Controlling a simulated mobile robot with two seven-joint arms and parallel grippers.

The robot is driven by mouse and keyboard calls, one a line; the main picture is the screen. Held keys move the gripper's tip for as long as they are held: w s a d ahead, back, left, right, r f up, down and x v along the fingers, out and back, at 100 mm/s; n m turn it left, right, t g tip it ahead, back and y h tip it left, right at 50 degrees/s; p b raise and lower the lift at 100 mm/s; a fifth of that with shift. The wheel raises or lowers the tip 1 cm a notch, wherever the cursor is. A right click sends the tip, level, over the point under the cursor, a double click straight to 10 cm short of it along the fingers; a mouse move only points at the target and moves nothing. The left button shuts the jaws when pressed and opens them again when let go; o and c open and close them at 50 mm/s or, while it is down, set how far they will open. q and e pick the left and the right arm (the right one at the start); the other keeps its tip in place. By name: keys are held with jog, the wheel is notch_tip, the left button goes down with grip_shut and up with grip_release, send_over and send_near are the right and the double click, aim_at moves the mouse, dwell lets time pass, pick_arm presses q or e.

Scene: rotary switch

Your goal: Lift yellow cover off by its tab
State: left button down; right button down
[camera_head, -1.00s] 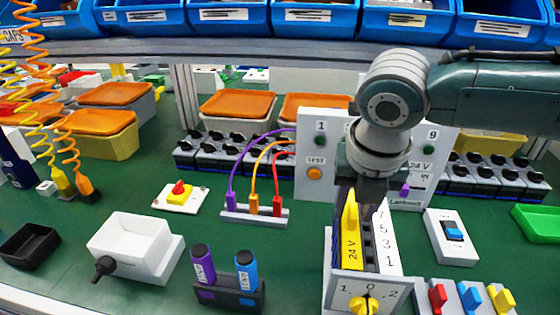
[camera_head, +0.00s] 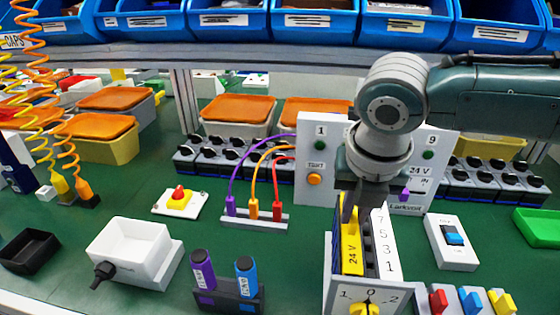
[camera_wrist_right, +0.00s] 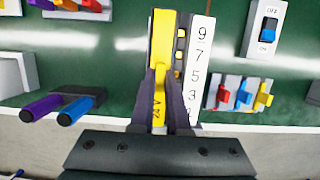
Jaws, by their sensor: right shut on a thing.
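The yellow cover (camera_head: 353,250), marked 24 V, lies along the left side of the top of a grey-white switch box (camera_head: 325,283). It also shows as a long yellow strip in the right wrist view (camera_wrist_right: 162,40). My right gripper (camera_head: 350,212) is shut on the cover's raised tab, which its dark fingers mostly hide in the head view. In the wrist view the fingers (camera_wrist_right: 162,75) stand on both sides of the yellow strip. The cover appears seated on the box. My left gripper is not in view.
A yellow rotary knob (camera_head: 365,308) is on the box front, with a number scale (camera_head: 383,240) beside the cover. Left of the box stands a holder with purple and blue pens (camera_head: 228,290). A rocker switch (camera_head: 452,240) and coloured levers (camera_head: 470,298) are right. An upright panel (camera_head: 315,150) stands behind.

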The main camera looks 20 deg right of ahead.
notch_tip(320, 180, up, 19)
jog(key=p, duration=0.2)
notch_tip(320, 180, up, 7)
jog(key=p, duration=0.9)
send_over(354, 216)
jog(key=shift+f, duration=0.1)
dwell(0.4)
